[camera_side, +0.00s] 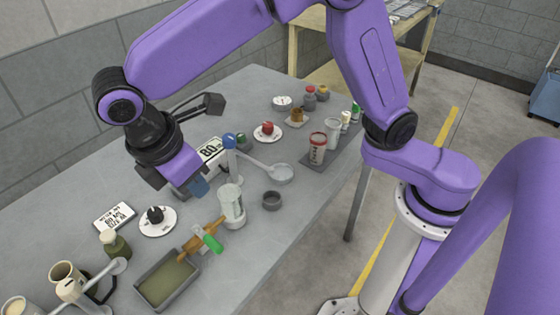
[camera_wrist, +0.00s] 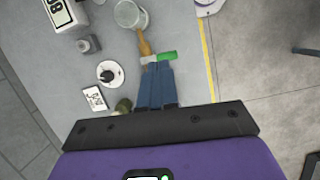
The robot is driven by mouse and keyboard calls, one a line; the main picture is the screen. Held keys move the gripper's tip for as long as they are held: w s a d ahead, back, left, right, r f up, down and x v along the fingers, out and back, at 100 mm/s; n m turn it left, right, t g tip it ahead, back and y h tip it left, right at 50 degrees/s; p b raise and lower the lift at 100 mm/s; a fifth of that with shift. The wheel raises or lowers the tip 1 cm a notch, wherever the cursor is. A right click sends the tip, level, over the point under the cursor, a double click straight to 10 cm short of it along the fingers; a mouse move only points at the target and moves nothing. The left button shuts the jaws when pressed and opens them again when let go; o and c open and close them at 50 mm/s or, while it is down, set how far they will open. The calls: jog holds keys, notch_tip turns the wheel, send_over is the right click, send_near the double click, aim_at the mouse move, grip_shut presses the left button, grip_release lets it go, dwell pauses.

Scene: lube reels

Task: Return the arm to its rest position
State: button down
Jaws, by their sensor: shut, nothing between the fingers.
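My gripper (camera_side: 200,187) hangs over the left part of the grey table in the side view, pointing down. Its blue fingers also show in the wrist view (camera_wrist: 157,68), pressed together with nothing between them. In the side view it is above and to the right of a white dish (camera_side: 170,222) with a black knob, and left of a clear jar (camera_side: 232,208). The fingers appear clear of the table top.
A display reading 80 (camera_side: 211,149) and a blue-topped post (camera_side: 229,141) stand close to my gripper. Bottles and cups crowd the front left.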

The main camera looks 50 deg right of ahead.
jog(key=s+d+m+y, duration=0.1)
jog(key=s+d, duration=0.4)
jog(key=d, duration=0.3)
jog(key=s+d+f+m+y, duration=0.1)
jog(key=s+d, duration=0.4)
jog(key=d, duration=0.4)
jog(key=s+d+f+m+y, duration=0.1)
jog(key=s+d+m+y, duration=0.1)
jog(key=s+d, duration=0.4)
jog(key=shift+d, duration=1.15)
